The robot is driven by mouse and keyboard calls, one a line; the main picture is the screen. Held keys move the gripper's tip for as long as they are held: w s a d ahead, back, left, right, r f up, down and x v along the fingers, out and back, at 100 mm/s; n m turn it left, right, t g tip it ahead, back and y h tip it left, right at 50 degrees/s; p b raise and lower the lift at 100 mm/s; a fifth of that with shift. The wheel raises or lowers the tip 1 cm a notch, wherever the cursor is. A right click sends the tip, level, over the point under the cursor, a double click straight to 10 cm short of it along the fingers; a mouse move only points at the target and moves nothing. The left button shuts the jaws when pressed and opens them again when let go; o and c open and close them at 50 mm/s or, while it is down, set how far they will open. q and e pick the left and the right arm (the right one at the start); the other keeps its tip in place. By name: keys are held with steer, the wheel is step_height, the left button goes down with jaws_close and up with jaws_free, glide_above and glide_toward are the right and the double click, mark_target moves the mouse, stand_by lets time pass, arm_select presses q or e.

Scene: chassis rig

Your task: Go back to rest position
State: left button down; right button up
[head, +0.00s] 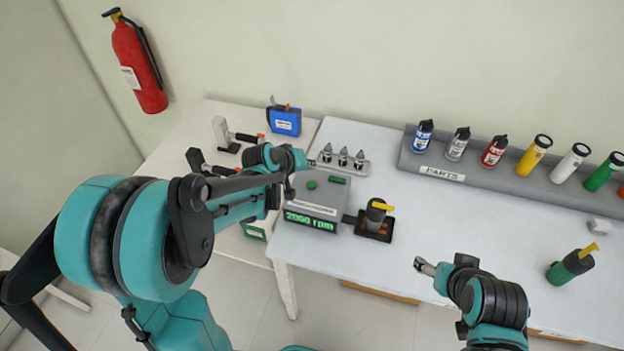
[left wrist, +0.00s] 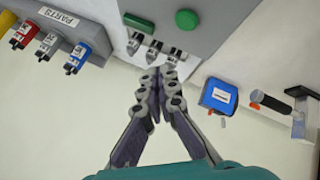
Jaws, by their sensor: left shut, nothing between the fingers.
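My left arm reaches in from the left in the head view. Its gripper (head: 303,161) is over the back edge of the grey machine, close to the rack with metal cone tips. In the left wrist view the two fingers of this gripper (left wrist: 156,78) are closed together with nothing between them. I cannot tell its height above the machine. My right gripper (head: 424,267) is low at the front edge of the white table in the head view. It holds nothing that I can see, and its finger opening is too small to judge.
The grey machine (head: 318,192) shows "2000 rpm". The cone-tip rack (head: 341,168) is behind it. A black holder (head: 375,232) with a dark, yellow-topped part stands to its right. A parts shelf (head: 510,178) holds several bottles. The table's middle is clear.

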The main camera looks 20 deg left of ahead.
arm_select(q)
steer(key=shift+r, duration=0.15)
stand_by(0.3)
steer(key=s+m+g+y+b, duration=0.1)
steer(key=s+m+y+b, duration=0.2)
steer(key=s, duration=2.2)
steer(key=shift+m+b, duration=0.9)
steer(key=shift+m, duration=0.1)
